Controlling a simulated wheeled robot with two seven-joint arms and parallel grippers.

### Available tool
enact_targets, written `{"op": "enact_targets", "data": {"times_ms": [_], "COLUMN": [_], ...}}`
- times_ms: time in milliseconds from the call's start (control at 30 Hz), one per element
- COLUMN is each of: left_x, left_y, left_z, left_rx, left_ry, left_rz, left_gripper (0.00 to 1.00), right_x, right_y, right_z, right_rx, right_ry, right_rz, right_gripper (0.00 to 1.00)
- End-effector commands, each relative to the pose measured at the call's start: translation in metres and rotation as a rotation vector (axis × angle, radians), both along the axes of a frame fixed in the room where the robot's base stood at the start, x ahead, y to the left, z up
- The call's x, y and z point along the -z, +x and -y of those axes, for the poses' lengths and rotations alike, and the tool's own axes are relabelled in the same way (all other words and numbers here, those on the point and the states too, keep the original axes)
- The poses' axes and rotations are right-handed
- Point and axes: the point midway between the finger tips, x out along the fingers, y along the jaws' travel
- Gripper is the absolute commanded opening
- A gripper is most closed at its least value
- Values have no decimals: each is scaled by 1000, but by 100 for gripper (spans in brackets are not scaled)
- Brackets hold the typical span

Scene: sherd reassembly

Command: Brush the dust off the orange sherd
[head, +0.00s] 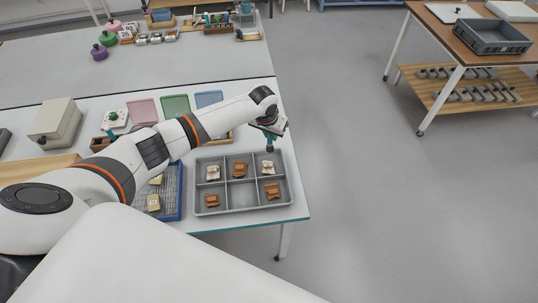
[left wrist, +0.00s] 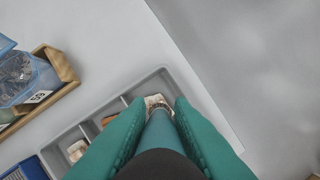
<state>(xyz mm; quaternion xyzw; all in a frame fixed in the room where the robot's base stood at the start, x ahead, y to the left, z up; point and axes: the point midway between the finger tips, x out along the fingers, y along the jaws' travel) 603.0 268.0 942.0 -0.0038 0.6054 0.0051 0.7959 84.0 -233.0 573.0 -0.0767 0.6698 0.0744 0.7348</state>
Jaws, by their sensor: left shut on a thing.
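A grey tray (head: 226,211) with six compartments stands near the table's right end. Orange-brown sherds lie in it: one at back middle (head: 239,169), one at front left (head: 212,200), one at front right (head: 272,190). I cannot tell which is the task's. Pale sherds lie at back left (head: 213,172) and back right (head: 268,168). My left gripper (head: 270,134) is shut on a brush (left wrist: 160,138), its dark tip above the back right compartment. The brush appears apart from the sherds. The left wrist view shows teal fingers around the handle. My right gripper is out of view.
A blue basket (head: 172,208) with pale pieces stands left of the tray. Pink (head: 144,111), green (head: 175,106) and blue (head: 209,99) trays lie behind. A beige box (head: 55,122) stands at left. Open floor lies right of the table.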

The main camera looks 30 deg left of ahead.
Motion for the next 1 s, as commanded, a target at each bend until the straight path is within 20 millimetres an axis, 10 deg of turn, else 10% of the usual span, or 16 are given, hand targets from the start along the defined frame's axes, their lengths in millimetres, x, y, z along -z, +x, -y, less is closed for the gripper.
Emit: {"op": "enact_targets", "data": {"times_ms": [1000], "left_x": [58], "left_y": [2], "left_z": [3], "left_rx": [0], "left_ry": [-5], "left_rz": [-9], "left_gripper": [0], "right_x": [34], "right_y": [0], "right_z": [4], "right_rx": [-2], "right_ry": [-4], "right_rz": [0], "right_gripper": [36]}}
